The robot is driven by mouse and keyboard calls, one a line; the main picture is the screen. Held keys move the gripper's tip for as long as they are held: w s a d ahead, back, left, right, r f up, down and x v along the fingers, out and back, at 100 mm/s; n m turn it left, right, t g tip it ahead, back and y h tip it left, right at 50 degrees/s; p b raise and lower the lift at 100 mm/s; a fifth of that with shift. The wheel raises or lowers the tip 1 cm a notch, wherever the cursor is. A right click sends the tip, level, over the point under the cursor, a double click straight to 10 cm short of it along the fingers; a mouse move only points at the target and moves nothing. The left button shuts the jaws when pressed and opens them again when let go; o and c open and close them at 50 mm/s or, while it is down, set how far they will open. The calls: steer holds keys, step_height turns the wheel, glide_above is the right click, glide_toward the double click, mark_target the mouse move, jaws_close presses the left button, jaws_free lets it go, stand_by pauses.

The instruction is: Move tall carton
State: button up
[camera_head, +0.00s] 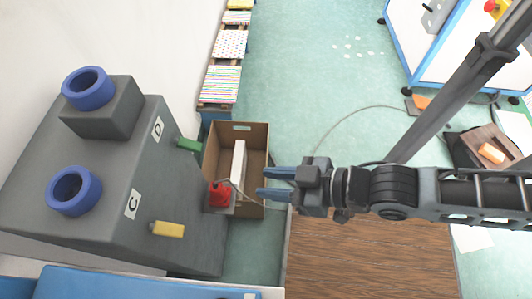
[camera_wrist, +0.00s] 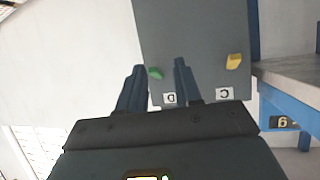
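A brown open-topped carton (camera_head: 258,141) with a hand hole in its far wall stands on the green floor, beside the grey machine. A white upright slab (camera_head: 238,160) and a red object (camera_head: 219,194) show at the carton; the red one is at its near left corner. My gripper (camera_head: 262,182) is open and empty, its two blue fingers pointing left. The fingertips overlap the carton's right wall in the head view; I cannot tell their height or whether they touch. In the wrist view my open gripper (camera_wrist: 158,68) faces the grey machine, and the carton does not show.
The grey machine (camera_head: 110,160) with blue rings, green lever (camera_head: 188,145) and yellow lever (camera_head: 168,229) stands left of the carton. A wooden surface (camera_head: 370,255) and a blue-edged table (camera_head: 140,285) are near. Green floor is open beyond.

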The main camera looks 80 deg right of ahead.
steer(key=w+d+f+m+g+h+b, duration=0.1)
steer(key=w+d+f+m+g+b, duration=0.3)
steer(key=f, duration=0.7)
steer(key=d+f+m+g+h+b, duration=0.1)
steer(key=d+f+b, duration=0.1)
steer(key=d+f, duration=0.7)
steer(key=w+d+f+m+g+h+b, duration=0.1)
steer(key=w+d+f+m+g+b, duration=0.15)
steer(key=f, duration=1.05)
steer(key=d+f+m+g+y+b, duration=0.1)
steer(key=d+f+m+b, duration=0.1)
steer(key=d+f, duration=0.2)
steer(key=d+f+m+g+y+b, duration=0.2)
steer(key=d+f+m+b, duration=0.1)
steer(key=d, duration=0.4)
steer(key=d+f+m+g+y+b, duration=0.1)
steer(key=d+f+m+g+b, duration=0.1)
steer(key=d+f, duration=0.3)
steer(key=shift+s+d+b, duration=0.15)
steer(key=shift+d+b, duration=0.2)
steer(key=shift+b, duration=0.2)
steer(key=shift+d+r+m+y, duration=0.1)
steer(key=shift+d+m+y, duration=0.3)
steer(key=shift+m, duration=0.05)
steer(key=shift+f+b, duration=1.9)
steer(key=shift+f, duration=2)
steer(key=shift+c, duration=0.4)
